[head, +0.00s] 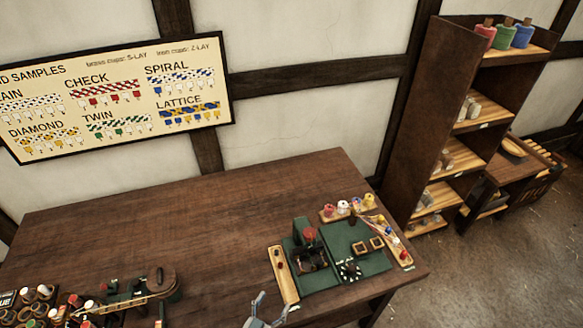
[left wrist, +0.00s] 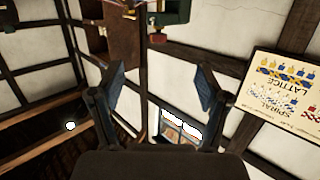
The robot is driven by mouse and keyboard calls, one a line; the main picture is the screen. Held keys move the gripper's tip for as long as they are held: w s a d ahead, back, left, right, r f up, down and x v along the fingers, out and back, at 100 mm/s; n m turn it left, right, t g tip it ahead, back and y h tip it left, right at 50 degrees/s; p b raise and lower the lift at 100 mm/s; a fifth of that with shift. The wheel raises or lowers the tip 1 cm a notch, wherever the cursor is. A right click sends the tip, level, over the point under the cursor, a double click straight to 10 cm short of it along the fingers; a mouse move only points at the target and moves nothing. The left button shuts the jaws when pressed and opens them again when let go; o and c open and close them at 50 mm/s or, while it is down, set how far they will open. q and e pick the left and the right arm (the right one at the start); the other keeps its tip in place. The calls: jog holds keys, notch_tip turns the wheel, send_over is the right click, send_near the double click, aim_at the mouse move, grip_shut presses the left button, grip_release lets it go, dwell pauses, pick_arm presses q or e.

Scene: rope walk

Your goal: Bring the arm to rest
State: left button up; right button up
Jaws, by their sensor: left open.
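My left gripper (head: 273,302) shows at the bottom edge of the head view, in front of the wooden workbench (head: 200,225). In the left wrist view its two dark fingers (left wrist: 160,80) stand wide apart with nothing between them. It is open and empty, apart from the green machine (head: 309,260) on the bench's right part. Most of my left arm is out of the head view. My right gripper is in neither view.
Small spools and a wooden device (head: 155,284) stand at the bench's front left. Spools (head: 356,203) and wooden trays surround the green machine. A tall shelf (head: 425,120) stands at right. A sample board (head: 120,95) hangs on the wall. The bench's middle is clear.

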pick_arm(q)
jog(key=s+a+f+n+g+y, duration=0.2)
jog(key=s+a+f+g+y, duration=0.1)
jog(key=s+a+g, duration=0.4)
jog(key=s+a+f+n+g+y, duration=0.15)
jog(key=s+a+g+y, duration=0.25)
jog(key=s+a, duration=0.45)
notch_tip(320, 180, down, 29)
jog(key=s+g+b, duration=0.1)
jog(key=s, duration=0.2)
jog(key=s+a+f+g+b, duration=0.1)
jog(key=s+a+f, duration=0.2)
jog(key=s+f, duration=1.3)
jog(key=shift+s+m+g, duration=0.3)
jog(key=shift+s+m, duration=0.05)
jog(key=shift+s, duration=0.1)
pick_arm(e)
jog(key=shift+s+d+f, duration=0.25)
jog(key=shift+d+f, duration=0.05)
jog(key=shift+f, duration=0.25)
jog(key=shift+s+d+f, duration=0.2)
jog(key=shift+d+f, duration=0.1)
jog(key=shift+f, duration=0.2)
